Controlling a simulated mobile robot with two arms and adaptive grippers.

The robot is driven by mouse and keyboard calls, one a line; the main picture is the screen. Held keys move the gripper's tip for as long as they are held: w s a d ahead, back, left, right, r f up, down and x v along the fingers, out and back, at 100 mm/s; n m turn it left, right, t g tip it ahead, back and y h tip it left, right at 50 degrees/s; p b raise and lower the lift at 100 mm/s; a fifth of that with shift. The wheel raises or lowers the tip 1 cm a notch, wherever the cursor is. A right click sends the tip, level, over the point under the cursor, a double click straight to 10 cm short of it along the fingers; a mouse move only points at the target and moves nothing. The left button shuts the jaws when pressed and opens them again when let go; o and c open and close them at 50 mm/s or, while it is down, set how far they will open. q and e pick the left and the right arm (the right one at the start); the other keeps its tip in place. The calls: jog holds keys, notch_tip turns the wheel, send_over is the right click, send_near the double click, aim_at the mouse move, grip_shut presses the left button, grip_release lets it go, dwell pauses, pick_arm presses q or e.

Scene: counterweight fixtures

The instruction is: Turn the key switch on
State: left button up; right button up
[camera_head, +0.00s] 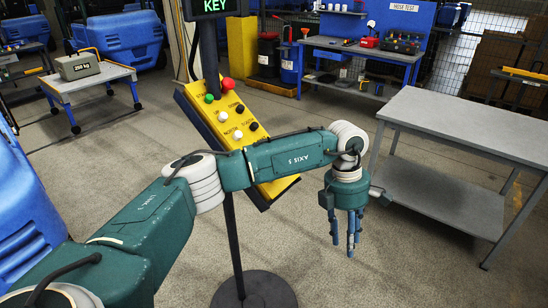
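A yellow control panel (207,113) is tilted on a dark stand with a round base (254,291). It carries red, green, white and black knobs or buttons with labels. I cannot pick out the key switch; my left arm hides part of the panel's lower half. My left gripper (345,242) hangs to the right of the panel's lower end, apart from it. Its blue fingers point down, spread apart with nothing between them. My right gripper is not in view.
A grey table (470,120) with a lower shelf stands at the right, close to my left gripper. A cart (88,84) with a grey 200 kg weight (78,67) is at the upper left. A blue workbench (362,50) stands at the back. Floor around the stand is clear.

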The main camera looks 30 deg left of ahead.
pick_arm(q)
jog(key=w+a+r+t+y+p, duration=0.2)
jog(key=a+r+y, duration=0.7)
jog(key=a+r, duration=0.9)
jog(key=p+x, duration=0.1)
jog(key=x, duration=0.9)
jog(key=shift+a, duration=0.2)
jog(key=shift+w+a+f, duration=0.15)
jog(key=shift+a+f, duration=0.15)
jog(key=shift+f, duration=0.3)
jog(key=shift+c, duration=1)
grip_shut()
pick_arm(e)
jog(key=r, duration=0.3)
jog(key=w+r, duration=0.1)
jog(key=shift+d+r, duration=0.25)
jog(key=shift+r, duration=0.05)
